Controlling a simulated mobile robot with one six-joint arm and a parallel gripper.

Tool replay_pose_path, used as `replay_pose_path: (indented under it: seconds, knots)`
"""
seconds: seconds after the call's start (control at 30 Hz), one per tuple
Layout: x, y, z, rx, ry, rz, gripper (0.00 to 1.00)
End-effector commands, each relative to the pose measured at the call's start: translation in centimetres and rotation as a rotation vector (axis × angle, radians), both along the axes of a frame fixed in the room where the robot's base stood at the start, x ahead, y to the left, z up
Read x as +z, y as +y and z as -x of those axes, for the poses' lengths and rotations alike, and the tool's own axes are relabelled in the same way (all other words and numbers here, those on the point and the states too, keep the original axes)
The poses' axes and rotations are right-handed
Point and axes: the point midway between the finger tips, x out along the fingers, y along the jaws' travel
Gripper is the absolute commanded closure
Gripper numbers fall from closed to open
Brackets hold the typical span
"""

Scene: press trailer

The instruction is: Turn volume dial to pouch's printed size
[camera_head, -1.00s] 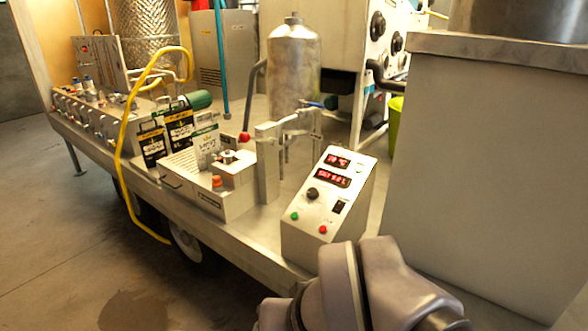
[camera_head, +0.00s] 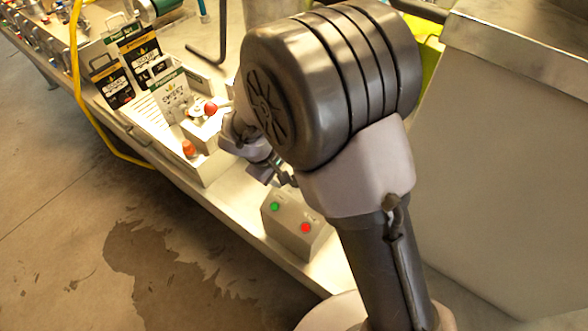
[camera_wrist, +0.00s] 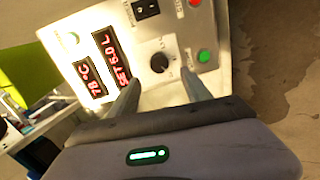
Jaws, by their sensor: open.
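The volume dial (camera_wrist: 160,62) is a black knob with a light mark on the sloped face of the control box (camera_wrist: 212,50). My gripper (camera_wrist: 160,77) is open, its two fingers pointing at the dial, one to each side in the wrist view; I see no contact. The red display (camera_wrist: 117,62) seems to read SET 5.0 L. In the head view my arm hides the dial and displays; only the lower part of the control box (camera_head: 291,226) shows. A white pouch (camera_head: 172,97) stands upright in the filler tray; its printed size is too small to read.
A green button (camera_wrist: 204,56), a red button (camera_wrist: 194,3) and a black switch (camera_wrist: 146,9) are near the dial. A second display (camera_wrist: 90,79) reads about 78 °C. Black pouches (camera_head: 140,52) stand behind the white one. A yellow hose (camera_head: 76,75) hangs over the trailer's edge.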

Motion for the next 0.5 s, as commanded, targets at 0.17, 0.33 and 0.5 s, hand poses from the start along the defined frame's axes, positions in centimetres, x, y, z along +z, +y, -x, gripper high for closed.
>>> replay_pose_path:
  seconds: [0.17, 0.33, 0.5]
  knots:
    - [-4.5, -1.3, -1.3, -0.002, 0.002, 0.000, 0.43]
    - [-6.3, -1.9, -2.0, -0.003, 0.001, -0.001, 0.43]
    - [-6.9, -2.1, -2.3, -0.001, 0.000, 0.000, 0.43]
